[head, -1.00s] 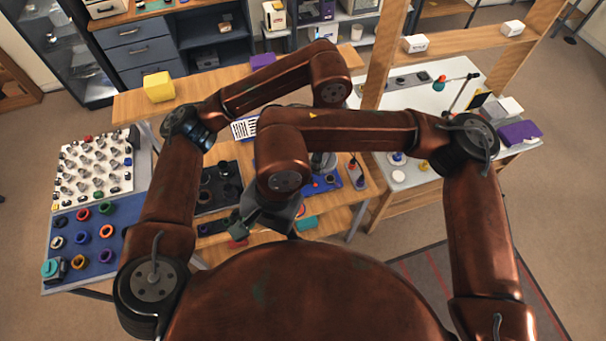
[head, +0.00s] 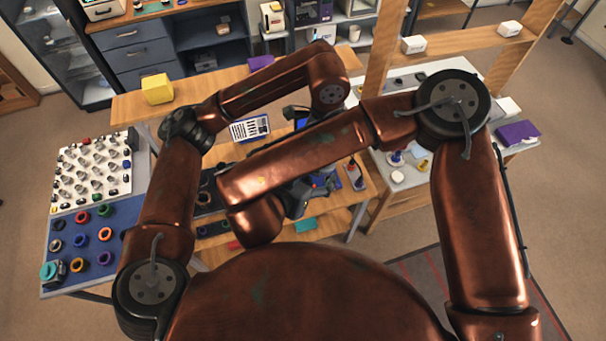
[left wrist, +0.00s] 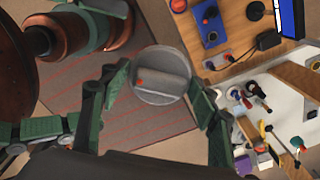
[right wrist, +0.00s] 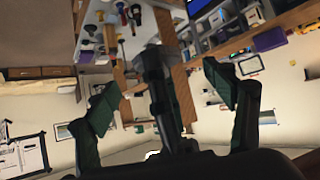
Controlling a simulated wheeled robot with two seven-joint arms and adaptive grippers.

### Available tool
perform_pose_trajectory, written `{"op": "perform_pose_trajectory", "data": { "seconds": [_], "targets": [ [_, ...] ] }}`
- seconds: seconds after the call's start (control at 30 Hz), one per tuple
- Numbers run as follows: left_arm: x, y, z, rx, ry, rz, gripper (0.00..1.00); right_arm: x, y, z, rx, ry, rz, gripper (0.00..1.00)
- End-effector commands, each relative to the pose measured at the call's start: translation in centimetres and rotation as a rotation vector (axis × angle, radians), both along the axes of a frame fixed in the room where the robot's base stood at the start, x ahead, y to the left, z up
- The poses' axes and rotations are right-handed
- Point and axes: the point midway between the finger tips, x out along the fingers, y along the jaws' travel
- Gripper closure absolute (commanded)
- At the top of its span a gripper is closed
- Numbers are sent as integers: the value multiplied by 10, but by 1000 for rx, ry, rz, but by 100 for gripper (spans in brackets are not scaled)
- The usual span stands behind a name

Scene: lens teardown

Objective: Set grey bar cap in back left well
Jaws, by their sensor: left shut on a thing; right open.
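The grey bar cap (left wrist: 162,76) is a round grey disc with a raised bar and a small red mark. It sits between the fingertips of my left gripper (left wrist: 161,86), which is shut on it, with floor and a striped rug behind. My right gripper (right wrist: 163,96) is open, its fingers wide apart. A dark jointed part shows between them; I cannot tell what it is. In the head view my arms cover the middle of the bench, and I cannot tell which gripper the dark parts there belong to. I cannot make out the back left well.
A blue mat (head: 72,271) with coloured rings and a white board (head: 70,187) with several small parts lie at the left. A yellow block (head: 157,88) stands on the bench's back shelf. A white side table (head: 410,179) with tools stands at the right.

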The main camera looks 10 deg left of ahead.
Motion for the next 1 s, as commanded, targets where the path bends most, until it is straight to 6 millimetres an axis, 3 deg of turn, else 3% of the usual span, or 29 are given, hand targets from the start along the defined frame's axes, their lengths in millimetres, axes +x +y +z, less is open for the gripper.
{"op": "perform_pose_trajectory", "data": {
  "seconds": [0.2,0.4,0.8,1.0],
  "targets": [
    [0,0,0,0,0,0,68,32,-8,-23,1,3,-4,24],
    [0,0,0,0,0,0,68,50,-12,-36,2,3,-2,24],
    [0,0,0,0,0,0,68,57,-14,-40,0,2,0,24],
    [0,0,0,0,0,0,68,57,-13,-40,0,2,0,36]
  ]
}}
